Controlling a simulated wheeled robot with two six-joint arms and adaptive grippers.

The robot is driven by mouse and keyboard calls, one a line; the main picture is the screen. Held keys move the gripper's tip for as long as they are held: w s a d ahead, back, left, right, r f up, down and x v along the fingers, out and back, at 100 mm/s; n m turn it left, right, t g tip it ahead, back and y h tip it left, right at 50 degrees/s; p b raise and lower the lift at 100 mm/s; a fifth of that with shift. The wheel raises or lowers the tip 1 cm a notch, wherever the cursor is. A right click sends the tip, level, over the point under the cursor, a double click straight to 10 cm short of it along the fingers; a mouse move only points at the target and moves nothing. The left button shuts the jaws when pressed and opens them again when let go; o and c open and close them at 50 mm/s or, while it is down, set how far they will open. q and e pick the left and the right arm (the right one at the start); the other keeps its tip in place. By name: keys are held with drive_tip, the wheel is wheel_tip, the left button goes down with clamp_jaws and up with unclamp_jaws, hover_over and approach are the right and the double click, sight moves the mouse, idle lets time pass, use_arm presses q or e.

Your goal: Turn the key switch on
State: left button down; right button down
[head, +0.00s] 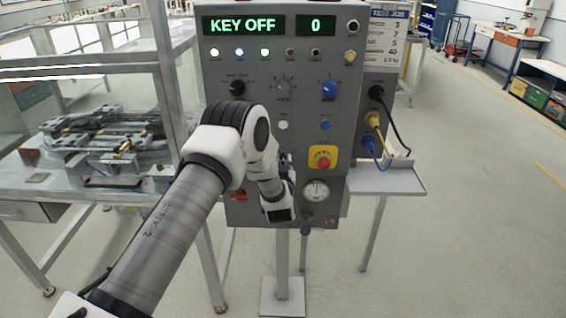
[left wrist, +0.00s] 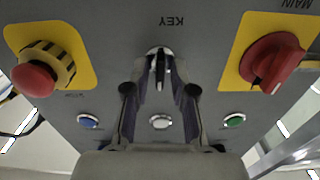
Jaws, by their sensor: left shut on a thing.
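The key switch (left wrist: 159,54) is a round silver lock with a dark key standing in it, under the label KEY, which reads upside down in the left wrist view. My left gripper (left wrist: 159,88) has its two fingertips closed on the key from either side. In the head view my left arm covers the key switch, and the gripper's fingers are hidden behind the wrist. The green display (head: 243,25) on the grey control panel (head: 215,75) reads KEY OFF, and the smaller one (head: 316,26) reads 0. My right gripper is in neither view.
A red emergency button (left wrist: 35,78) on yellow and a red MAIN rotary switch (left wrist: 272,62) flank the key. Blue (left wrist: 88,121), white (left wrist: 160,121) and green (left wrist: 233,121) buttons lie close to the fingers. A metal-framed bench (head: 25,172) stands left of the panel.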

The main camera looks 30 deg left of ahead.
use_arm(q)
drive_tip(key=m, duration=1.1)
drive_tip(key=shift+w+d+f, duration=0.1)
drive_tip(key=shift+d+f, duration=0.1)
drive_tip(key=shift+m, duration=0.4)
drive_tip(key=c, duration=1.3)
unclamp_jaws()
drive_tip(key=shift+o, duration=0.2)
drive_tip(key=v, duration=1.2)
